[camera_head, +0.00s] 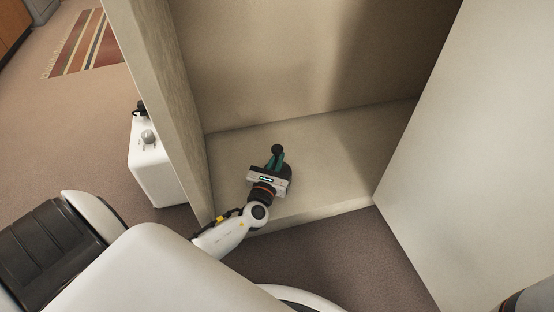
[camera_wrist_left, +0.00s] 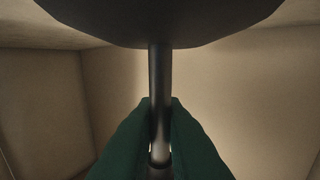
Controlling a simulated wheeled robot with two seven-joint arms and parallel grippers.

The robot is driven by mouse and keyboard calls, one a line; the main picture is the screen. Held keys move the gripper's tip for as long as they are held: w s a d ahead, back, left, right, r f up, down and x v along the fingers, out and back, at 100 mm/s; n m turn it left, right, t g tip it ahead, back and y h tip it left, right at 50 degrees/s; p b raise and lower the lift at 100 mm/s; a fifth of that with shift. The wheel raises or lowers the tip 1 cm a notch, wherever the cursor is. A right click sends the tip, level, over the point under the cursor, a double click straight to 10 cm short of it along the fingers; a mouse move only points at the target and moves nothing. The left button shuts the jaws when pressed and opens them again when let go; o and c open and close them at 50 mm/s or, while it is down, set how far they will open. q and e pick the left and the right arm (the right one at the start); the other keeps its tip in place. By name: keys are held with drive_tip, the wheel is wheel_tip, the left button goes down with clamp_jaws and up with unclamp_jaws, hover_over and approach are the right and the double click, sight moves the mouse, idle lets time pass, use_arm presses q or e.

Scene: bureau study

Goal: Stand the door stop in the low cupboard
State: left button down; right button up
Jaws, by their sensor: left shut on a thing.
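The door stop (camera_head: 277,149) shows its dark round end just above my left gripper (camera_head: 276,163) in the head view. In the left wrist view its grey metal rod (camera_wrist_left: 160,85) stands between the green fingers of my left gripper (camera_wrist_left: 160,135), with a wide dark disc at the top of the picture. The fingers are shut on the rod. My left gripper is inside the low cupboard (camera_head: 330,150), over the front left part of its floor. I cannot tell whether the door stop touches the floor. My right gripper is not in view.
The cupboard's left wall (camera_head: 165,90) stands close to my left arm. A large pale panel (camera_head: 480,160) stands on the right. The cupboard floor behind and right of the gripper is clear. A white box-like unit (camera_head: 152,165) stands outside on the left.

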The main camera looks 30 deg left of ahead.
use_arm(q)
drive_tip(key=c, duration=1.5)
unclamp_jaws()
drive_tip(key=shift+r+p, duration=0.2)
drive_tip(key=shift+p, duration=0.1)
drive_tip(key=p+v, duration=0.3)
drive_tip(key=v, duration=0.9)
drive_tip(key=shift+p, duration=0.3)
drive_tip(key=shift+s+f, duration=0.1)
